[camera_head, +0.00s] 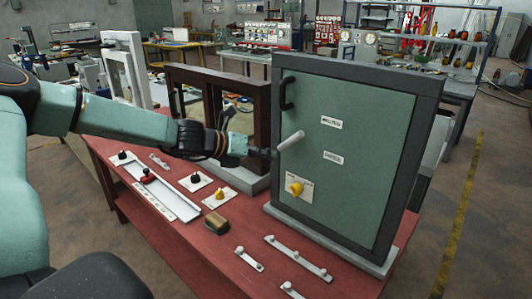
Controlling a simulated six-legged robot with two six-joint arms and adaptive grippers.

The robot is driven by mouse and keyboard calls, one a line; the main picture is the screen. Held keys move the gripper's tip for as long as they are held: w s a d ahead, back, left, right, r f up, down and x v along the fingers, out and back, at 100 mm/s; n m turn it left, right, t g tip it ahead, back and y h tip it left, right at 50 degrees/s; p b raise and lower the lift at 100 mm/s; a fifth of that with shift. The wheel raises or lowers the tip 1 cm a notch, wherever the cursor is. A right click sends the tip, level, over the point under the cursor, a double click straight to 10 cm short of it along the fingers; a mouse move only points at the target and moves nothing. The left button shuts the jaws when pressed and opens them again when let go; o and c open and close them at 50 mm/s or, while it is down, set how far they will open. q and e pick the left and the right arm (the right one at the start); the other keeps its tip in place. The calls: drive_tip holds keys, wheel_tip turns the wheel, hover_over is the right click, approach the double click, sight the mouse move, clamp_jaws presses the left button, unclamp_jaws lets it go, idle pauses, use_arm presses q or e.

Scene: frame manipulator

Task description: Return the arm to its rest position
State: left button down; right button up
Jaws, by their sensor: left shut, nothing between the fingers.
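My left arm reaches in from the left across the red table (225,255). My left gripper (272,154) is dark, small in the picture and shut with nothing in it. It is in front of the left edge of a green cabinet door (345,160) in a dark grey frame. A pale grey bar-shaped handle (291,141) shows right beside the fingertips; I cannot tell whether they touch. The cabinet door looks closed. My right gripper is not in view.
A brown-framed window unit (220,75) stands behind my forearm, with a white frame (127,65) further left. Switches, a yellow knob (219,194), a brown block (216,222) and slide rails (298,258) lie on the table. Open floor is at the right.

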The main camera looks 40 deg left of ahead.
use_arm(q)
drive_tip(key=s+d+f+m+g+y+b, duration=0.2)
drive_tip(key=s+d+f+m+b, duration=0.15)
drive_tip(key=f+m, duration=0.55)
drive_tip(key=s+d+f+m+g+y+b, duration=0.1)
drive_tip(key=s+d+f+m+b, duration=0.25)
drive_tip(key=f+m, duration=0.55)
drive_tip(key=s+d+f+m+g+y+b, duration=0.2)
drive_tip(key=s+f+m+b, duration=0.25)
drive_tip(key=f+m, duration=0.35)
drive_tip(key=s+d+f+m+g+b, duration=0.2)
drive_tip(key=s+d+f+m+b, duration=0.1)
drive_tip(key=s+f, duration=0.6)
drive_tip(key=s+d+f+m+g+b, duration=0.2)
drive_tip(key=s+f+m+b, duration=0.3)
drive_tip(key=s+f, duration=0.4)
drive_tip(key=s+d+f+m+g+b, duration=0.2)
drive_tip(key=s+d+f+m+b, duration=0.2)
drive_tip(key=s+f, duration=0.5)
drive_tip(key=shift+s+d+f+g+b, duration=0.2)
drive_tip(key=shift+d+f+g+b, duration=0.25)
drive_tip(key=shift+f+b, duration=0.45)
drive_tip(key=shift+r, duration=0.1)
